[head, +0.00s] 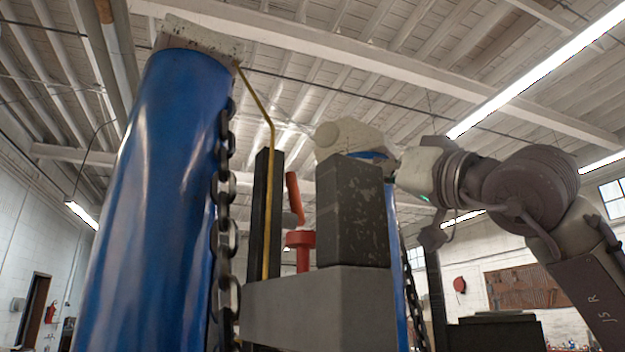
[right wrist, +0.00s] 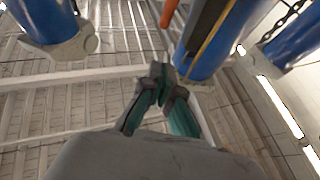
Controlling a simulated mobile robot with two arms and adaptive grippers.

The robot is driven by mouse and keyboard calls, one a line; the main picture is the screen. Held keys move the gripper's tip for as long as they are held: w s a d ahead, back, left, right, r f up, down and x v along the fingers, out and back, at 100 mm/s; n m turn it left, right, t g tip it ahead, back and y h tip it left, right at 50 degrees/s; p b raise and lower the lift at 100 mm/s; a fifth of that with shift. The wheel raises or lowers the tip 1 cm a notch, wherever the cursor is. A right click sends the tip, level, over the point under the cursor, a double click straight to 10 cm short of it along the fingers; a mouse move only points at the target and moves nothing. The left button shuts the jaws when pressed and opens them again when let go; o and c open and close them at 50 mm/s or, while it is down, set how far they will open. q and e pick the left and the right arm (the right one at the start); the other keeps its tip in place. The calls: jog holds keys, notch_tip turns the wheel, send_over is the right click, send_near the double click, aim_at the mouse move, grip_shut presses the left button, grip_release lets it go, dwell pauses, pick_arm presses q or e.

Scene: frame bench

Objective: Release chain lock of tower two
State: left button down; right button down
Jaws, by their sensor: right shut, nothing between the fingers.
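A tall blue tower (head: 150,205) stands close at the left in the head view, with a dark chain (head: 224,220) hanging down its right side. Another blue tower (head: 391,215) is partly hidden behind a dark block, with a chain (head: 413,300) beside it. I cannot tell which is tower two, and no lock is clear. In the right wrist view my right gripper (right wrist: 157,72) is shut and empty, its fingertips near the end of a blue tower (right wrist: 208,40). A chain (right wrist: 290,18) shows at the upper right. In the head view its fingers cannot be made out.
A grey beam (head: 318,308) carries a dark worn block (head: 352,213). A thin yellow rod (head: 270,190), a dark post (head: 257,205) and a red handle (head: 299,240) stand between the towers. Another blue tower (right wrist: 45,20) is at the upper left in the right wrist view.

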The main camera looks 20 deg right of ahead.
jog(key=p, duration=0.6)
send_near(294, 178)
notch_tip(294, 178, up, 4)
jog(key=w, duration=0.3)
jog(key=w+a+f+p, duration=0.1)
jog(key=shift+w+a, duration=0.3)
jog(key=shift+w, duration=0.05)
jog(key=shift+w+a+f, duration=0.15)
jog(key=shift+w+f, duration=0.1)
jog(key=shift+w, duration=0.1)
jog(key=shift+s, duration=0.2)
jog(key=shift+s, duration=0.1)
